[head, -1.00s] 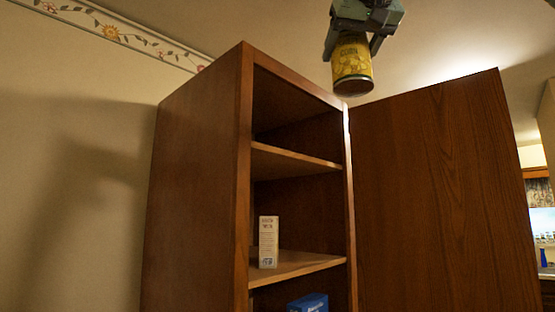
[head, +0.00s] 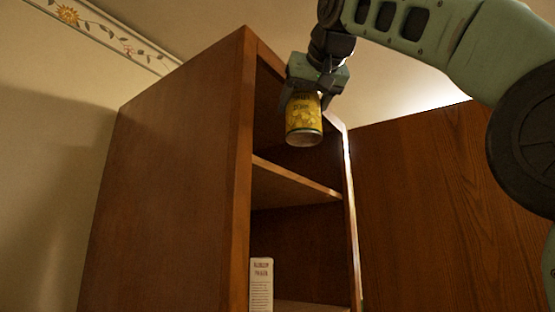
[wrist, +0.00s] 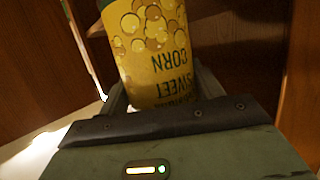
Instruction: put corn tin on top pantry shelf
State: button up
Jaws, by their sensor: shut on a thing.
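The corn tin (head: 304,119) is a yellow can, held upright in front of the pantry's top opening. My gripper (head: 306,95) is shut on its upper part from above. In the wrist view the tin (wrist: 152,50) reads "sweet corn" and sits between the fingers of my gripper (wrist: 160,98). The top pantry shelf (head: 290,186) is a bare wooden board below the tin. The tin is above the board and apart from it. The back of that compartment is partly hidden by the tin and gripper.
The wooden pantry cabinet (head: 170,165) has its door (head: 450,200) standing open on the right. A white box (head: 261,285) stands on the shelf below. The top shelf looks empty where it is visible.

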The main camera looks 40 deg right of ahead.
jog(key=shift+r+p+x, duration=0.2)
jog(key=shift+p+x, duration=0.85)
jog(key=shift+x, duration=1.55)
jog(key=shift+r+p+x, duration=0.15)
jog(key=shift+p+x, duration=0.85)
jog(key=shift+x, duration=1.6)
jog(key=shift+r+p+x, duration=0.2)
jog(key=shift+p+x, duration=0.85)
jog(key=shift+x, duration=1.55)
jog(key=shift+w, duration=0.15)
jog(key=shift+f, duration=0.2)
jog(key=o, duration=1.3)
jog(key=shift+d, duration=0.1)
